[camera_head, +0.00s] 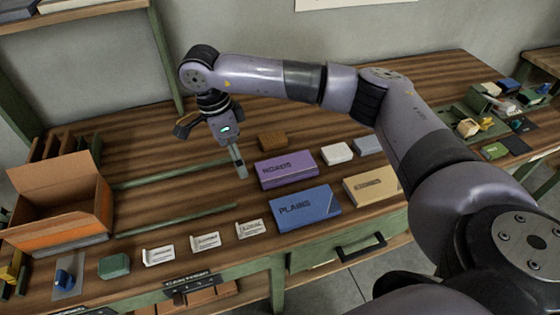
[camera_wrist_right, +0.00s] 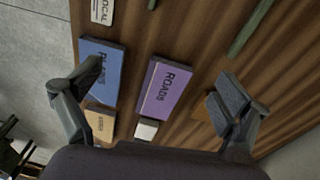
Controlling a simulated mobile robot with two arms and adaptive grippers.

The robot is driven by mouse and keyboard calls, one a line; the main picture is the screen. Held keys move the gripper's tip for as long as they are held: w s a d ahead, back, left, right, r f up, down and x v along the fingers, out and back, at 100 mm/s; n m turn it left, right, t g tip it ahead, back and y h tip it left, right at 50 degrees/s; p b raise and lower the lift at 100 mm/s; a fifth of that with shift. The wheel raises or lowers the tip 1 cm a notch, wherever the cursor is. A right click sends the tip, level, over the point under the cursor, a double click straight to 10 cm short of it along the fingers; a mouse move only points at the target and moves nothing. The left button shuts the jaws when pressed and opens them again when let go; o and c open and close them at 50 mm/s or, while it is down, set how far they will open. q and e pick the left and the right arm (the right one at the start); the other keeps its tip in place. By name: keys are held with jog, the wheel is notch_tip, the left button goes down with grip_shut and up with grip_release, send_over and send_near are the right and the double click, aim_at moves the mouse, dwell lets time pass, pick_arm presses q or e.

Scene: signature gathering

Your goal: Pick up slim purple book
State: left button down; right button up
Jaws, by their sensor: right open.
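The slim purple book (camera_head: 287,169), marked ROADS, lies flat on the wooden table. In the right wrist view the purple book (camera_wrist_right: 164,91) lies between the two finger sides, beyond the tips. My right gripper (camera_head: 238,160) is above the table, just left of the purple book in the head view. It is open and empty, with fingers spread wide in the wrist view (camera_wrist_right: 160,88). My left gripper is in neither view.
A blue book (camera_head: 305,208) marked PLAINS lies just in front of the purple one. A tan box (camera_head: 370,186), a white block (camera_head: 337,153) and a brown block (camera_head: 272,141) are close by. An open cardboard box (camera_head: 60,205) stands at left.

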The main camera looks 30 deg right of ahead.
jog(key=w+d+r+h, duration=0.1)
jog(key=d+r+h, duration=0.25)
jog(key=d, duration=0.35)
send_near(286, 167)
jog(key=shift+d+f+m+y, duration=0.15)
jog(key=shift+d+f, duration=0.15)
jog(key=shift+f, duration=0.25)
jog(key=shift+d+f+m+y, duration=0.15)
jog(key=shift+d+f, duration=0.15)
jog(key=shift+f, duration=0.3)
jog(key=shift+d+f, duration=0.25)
jog(key=shift+f, duration=0.2)
jog(key=shift+d+f, duration=0.15)
jog(key=shift+f, duration=0.1)
jog(key=p+x, duration=0.2)
jog(key=x, duration=0.1)
jog(key=shift+s+d+f, duration=0.2)
jog(key=shift+d+f, duration=0.2)
jog(key=shift+f, duration=0.3)
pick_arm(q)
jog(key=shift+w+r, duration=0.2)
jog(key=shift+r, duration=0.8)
pick_arm(e)
jog(key=shift+c, duration=0.6)
jog(key=c, duration=1.3)
